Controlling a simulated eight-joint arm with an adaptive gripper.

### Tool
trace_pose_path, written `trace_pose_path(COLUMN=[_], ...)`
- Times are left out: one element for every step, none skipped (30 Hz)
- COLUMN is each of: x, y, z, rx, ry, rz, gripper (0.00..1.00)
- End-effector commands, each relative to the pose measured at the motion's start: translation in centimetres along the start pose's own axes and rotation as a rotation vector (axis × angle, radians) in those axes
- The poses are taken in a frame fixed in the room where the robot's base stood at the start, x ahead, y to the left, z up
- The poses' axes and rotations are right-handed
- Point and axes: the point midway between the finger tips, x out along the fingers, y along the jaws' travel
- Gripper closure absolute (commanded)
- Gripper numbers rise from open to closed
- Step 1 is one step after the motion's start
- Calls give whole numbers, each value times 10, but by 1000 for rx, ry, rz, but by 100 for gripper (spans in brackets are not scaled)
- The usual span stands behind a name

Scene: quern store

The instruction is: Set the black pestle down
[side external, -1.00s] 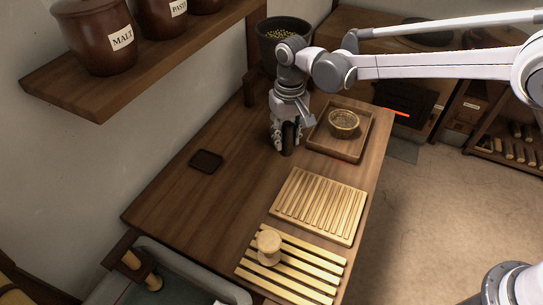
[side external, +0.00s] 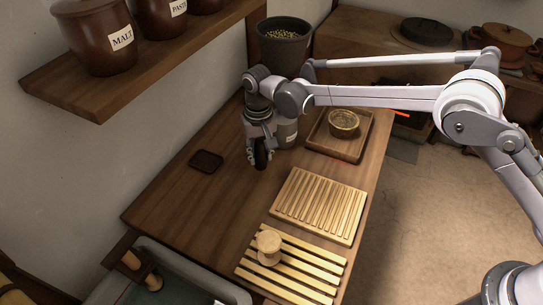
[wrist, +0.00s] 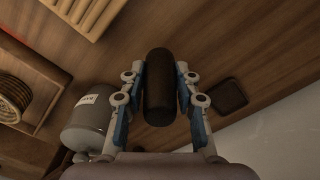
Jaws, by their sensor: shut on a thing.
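My gripper (wrist: 159,95) is shut on the black pestle (wrist: 159,80), which sits between the two fingers in the wrist view. In the side view the pestle (side external: 261,154) hangs upright below my gripper (side external: 259,142), over the wooden table (side external: 180,205). I cannot tell whether its lower end touches the table. A small dark square mat (side external: 206,161) lies on the table to the left of the pestle. The mat also shows in the wrist view (wrist: 228,95), to the right of the gripper, apart from the pestle.
A grey labelled canister (side external: 287,132) stands close behind my gripper. A wooden tray (side external: 340,149) with a bowl (side external: 344,122) is to the right. A ribbed board (side external: 318,206) and a slatted rack (side external: 290,280) with a wooden piece (side external: 269,247) lie in front. The table's left middle is clear.

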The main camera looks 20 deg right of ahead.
Motion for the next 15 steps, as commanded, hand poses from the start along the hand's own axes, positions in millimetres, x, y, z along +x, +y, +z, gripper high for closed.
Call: trace_pose_path(x=[1,2,4,6,8,12,16,20,26,30,34,38,40,42,42], y=[-2,-3,-4,-4,-4,-4,-4,-4,-3,-4,-3,-3,-3,-3,-3], z=[0,0,0,0,0,0,0,0,0,0,0,0,0,0,0], rx=[0,1,1,1,1,1,1,1,1,1,1,1,1,1,1], ry=[0,0,0,0,0,0,0,0,0,0,0,0,0,0,0], rz=[0,0,0,0,0,0,0,0,0,0,0,0,0,0,0], gripper=[100,100,100,100,100,100,100,100,100,100,100,100,100,100,100])
